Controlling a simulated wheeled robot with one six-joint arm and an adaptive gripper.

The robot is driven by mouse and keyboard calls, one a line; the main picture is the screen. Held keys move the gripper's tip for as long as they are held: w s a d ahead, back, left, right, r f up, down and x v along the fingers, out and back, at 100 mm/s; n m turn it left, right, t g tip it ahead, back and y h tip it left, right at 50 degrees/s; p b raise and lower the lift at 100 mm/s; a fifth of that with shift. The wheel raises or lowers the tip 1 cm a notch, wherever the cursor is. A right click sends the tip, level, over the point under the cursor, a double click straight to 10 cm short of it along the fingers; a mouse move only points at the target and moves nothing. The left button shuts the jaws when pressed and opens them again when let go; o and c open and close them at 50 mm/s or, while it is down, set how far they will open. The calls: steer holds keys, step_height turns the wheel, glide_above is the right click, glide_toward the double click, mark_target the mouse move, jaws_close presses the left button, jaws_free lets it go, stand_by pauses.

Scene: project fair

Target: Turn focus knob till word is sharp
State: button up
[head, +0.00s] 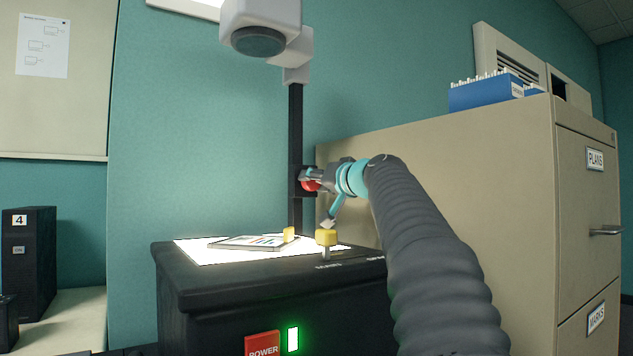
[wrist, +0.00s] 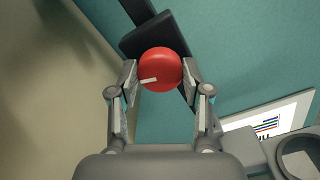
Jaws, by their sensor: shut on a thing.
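The focus knob (wrist: 161,70) is a round red knob with a white mark, on the projector's black column (head: 296,135). In the wrist view my gripper (wrist: 161,78) has one finger on each side of the knob and is shut on it. The white mark points to the lower left of the knob in that view. In the head view the red knob (head: 311,186) shows only in part behind my gripper (head: 318,178). The projected word is in neither view, so its sharpness cannot be told.
The projector's black base (head: 200,290) has a lit top with a dark-framed sheet (head: 245,242) and a yellow knob (head: 326,238). A red POWER switch (head: 262,345) is beside a green light. The projector head (head: 258,25) hangs above. A beige cabinet (head: 450,150) stands close on the right.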

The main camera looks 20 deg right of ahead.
steer(key=o, duration=1.2)
steer(key=shift+c, duration=0.2)
steer(key=s+d, duration=0.2)
steer(key=s, duration=0.9)
steer(key=shift+s+d, duration=0.2)
steer(key=shift+s, duration=0.2)
